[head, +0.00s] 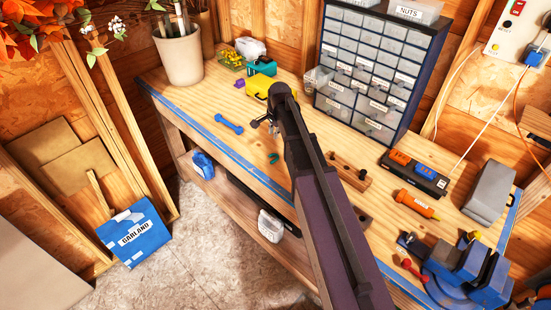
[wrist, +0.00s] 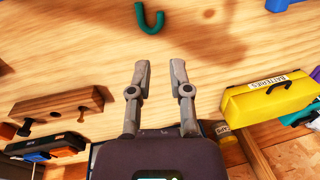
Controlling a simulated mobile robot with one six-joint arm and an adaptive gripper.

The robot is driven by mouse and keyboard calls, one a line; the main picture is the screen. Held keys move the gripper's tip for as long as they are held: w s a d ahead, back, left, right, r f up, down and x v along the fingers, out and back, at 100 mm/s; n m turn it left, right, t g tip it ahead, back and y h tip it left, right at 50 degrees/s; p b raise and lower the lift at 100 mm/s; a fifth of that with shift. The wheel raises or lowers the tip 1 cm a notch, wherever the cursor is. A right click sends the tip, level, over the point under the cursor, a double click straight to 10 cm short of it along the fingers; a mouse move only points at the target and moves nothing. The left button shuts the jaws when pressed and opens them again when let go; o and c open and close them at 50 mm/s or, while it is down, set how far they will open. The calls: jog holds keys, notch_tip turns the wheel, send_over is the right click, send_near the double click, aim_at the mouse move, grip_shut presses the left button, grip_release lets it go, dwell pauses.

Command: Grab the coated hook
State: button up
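The coated hook is a small green U-shaped hook (head: 273,158) lying on the wooden workbench, near its front edge in the head view. In the wrist view the green hook (wrist: 149,22) lies at the top, beyond the fingertips and slightly left of the middle. My gripper (wrist: 160,66) is open, with two grey fingers apart and nothing between them. In the head view my gripper (head: 265,126) is above the bench, a little behind the hook and apart from it. Part of the fingers is hard to make out there.
A yellow batteries case (wrist: 272,97) is right of my gripper in the wrist view. A wooden block with pegs (wrist: 70,104) is on the left. A blue wrench (head: 229,124) lies on the bench. A drawer cabinet (head: 372,55) stands behind. Bare wood surrounds the hook.

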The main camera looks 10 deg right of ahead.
jog(key=b, duration=0.8)
send_over(270, 155)
jog(key=s, duration=0.1)
jog(key=shift+d+f, duration=0.15)
jog(key=shift+f, duration=1.9)
jog(key=shift+d+f, duration=0.15)
jog(key=shift+f, duration=1.85)
jog(key=shift+f, duration=0.1)
jog(key=f+b, duration=0.4)
jog(key=f, duration=0.1)
jog(key=shift+w+a+b, duration=0.25)
jog(key=shift+w+b, duration=0.1)
jog(key=shift+b, duration=0.05)
jog(key=shift+r, duration=0.1)
grip_shut()
